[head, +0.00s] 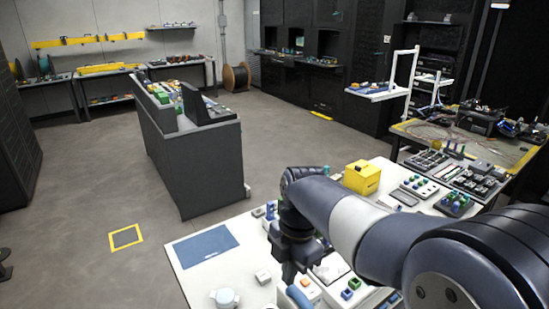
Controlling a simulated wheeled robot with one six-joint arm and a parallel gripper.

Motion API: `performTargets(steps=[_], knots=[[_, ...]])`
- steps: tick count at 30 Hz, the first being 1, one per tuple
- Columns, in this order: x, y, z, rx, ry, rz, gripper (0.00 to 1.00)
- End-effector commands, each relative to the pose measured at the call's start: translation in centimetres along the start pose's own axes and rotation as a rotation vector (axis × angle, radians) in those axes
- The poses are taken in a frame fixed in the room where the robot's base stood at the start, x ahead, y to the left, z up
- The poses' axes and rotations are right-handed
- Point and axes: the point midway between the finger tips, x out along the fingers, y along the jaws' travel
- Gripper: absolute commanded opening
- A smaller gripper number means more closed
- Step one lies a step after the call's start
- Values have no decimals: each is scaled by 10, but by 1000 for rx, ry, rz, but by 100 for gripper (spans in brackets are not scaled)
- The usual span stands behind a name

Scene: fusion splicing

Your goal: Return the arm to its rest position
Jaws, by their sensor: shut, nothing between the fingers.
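My arm reaches in from the lower right over the white table (195,285), bends at the wrist and points down. My gripper (289,273) hangs over the front part of this table, among small items. It is shut and holds nothing. The fingertips are small and dark, and I cannot tell how far they are above the table. My arm hides part of the table behind it.
A blue mat (206,246), a white round item (225,298) and a yellow box (362,177) are on the white table. A yellow-edged workbench (420,130) with equipment stands at the right. A dark grey cabinet (200,170) stands behind. Open floor (75,200) lies left.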

Motion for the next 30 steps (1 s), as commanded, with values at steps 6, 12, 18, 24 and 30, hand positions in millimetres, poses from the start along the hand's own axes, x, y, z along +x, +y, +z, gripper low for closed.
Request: performTargets(steps=[6, 12, 18, 24, 30], knots=[[-28, -1, 2, 34, -4, -3, 0], [-26, -3, 6, 120, -15, -5, 0], [-25, -4, 7, 141, -17, -5, 0], [-25, -4, 7, 141, -17, -5, 0], [-22, -10, 7, 152, -21, -11, 0]])
